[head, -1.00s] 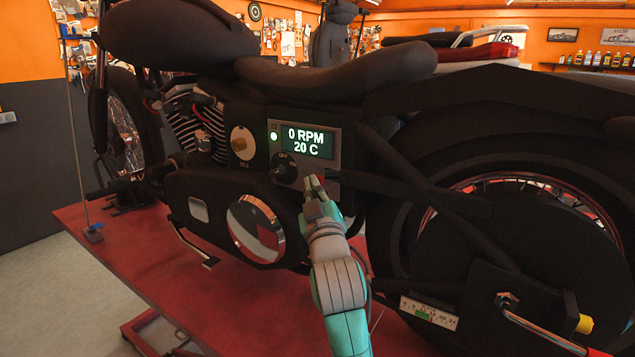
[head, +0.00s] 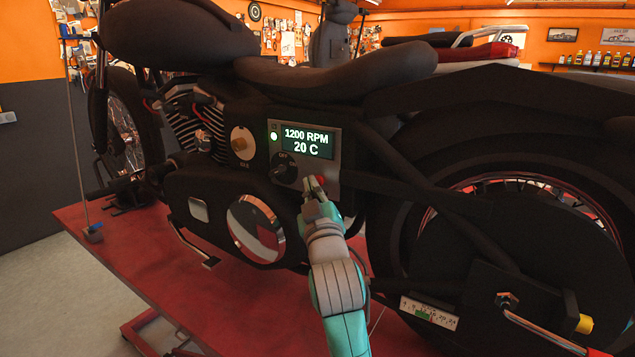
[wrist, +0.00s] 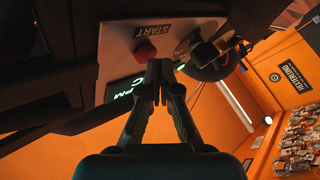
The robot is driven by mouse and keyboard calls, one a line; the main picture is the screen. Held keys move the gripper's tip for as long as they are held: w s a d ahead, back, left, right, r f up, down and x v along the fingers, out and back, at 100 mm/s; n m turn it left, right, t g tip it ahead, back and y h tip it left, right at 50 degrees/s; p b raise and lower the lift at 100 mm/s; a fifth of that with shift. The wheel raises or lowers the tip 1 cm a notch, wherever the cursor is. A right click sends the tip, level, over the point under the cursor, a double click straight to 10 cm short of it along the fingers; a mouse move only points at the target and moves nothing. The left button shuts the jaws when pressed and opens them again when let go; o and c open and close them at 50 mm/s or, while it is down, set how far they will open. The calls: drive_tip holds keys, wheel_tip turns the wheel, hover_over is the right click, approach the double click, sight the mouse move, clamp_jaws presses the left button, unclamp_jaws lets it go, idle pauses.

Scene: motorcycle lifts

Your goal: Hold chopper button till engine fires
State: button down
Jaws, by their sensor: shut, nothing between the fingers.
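The dark chopper (head: 330,75) stands on a red lift. On its side is a grey control panel (head: 333,150); its lit display (head: 307,143) reads 1200 RPM and 20 C. A green lamp (head: 273,136) glows beside the display. The red START button (head: 320,181) shows at the panel's lower right and in the wrist view (wrist: 145,50). My gripper (head: 312,186) is shut and empty, its tips close by the button. In the wrist view my fingertips (wrist: 160,70) appear beside the button, not covering it; contact looks absent.
A black rotary switch (head: 284,168) sits left of my fingertips, also near them in the wrist view (wrist: 205,52). A brass-coloured knob (head: 240,144) is further left. The rear wheel and frame tubes (head: 430,195) crowd the right side. The red lift deck (head: 130,270) lies below.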

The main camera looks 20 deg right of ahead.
drive_tip(key=shift+s+a, duration=0.3)
drive_tip(key=shift+a, duration=0.1)
drive_tip(key=shift+s+a, duration=0.75)
drive_tip(key=shift+a, duration=0.3)
drive_tip(key=shift+s+a, duration=0.7)
drive_tip(key=shift+a, duration=0.3)
drive_tip(key=s+f+g+y, duration=0.1)
drive_tip(key=s+f, duration=0.6)
drive_tip(key=f, duration=0.3)
drive_tip(key=s+f+g+y, duration=0.1)
drive_tip(key=s+f, duration=0.5)
drive_tip(key=f, duration=0.5)
drive_tip(key=s+f+g+y, duration=0.1)
drive_tip(key=s+f+y, duration=0.1)
drive_tip(key=s+f, duration=0.65)
drive_tip(key=s+f+m+g, duration=0.1)
drive_tip(key=s+f, duration=0.2)
drive_tip(key=s, duration=1.2)
drive_tip(key=s+d+f+m+g, duration=0.1)
drive_tip(key=s+f, duration=0.3)
drive_tip(key=s, duration=1.1)
drive_tip(key=shift+s+d+f+m+g, duration=0.15)
drive_tip(key=shift+s+d+m+g, duration=0.1)
drive_tip(key=shift+m+g, duration=0.4)
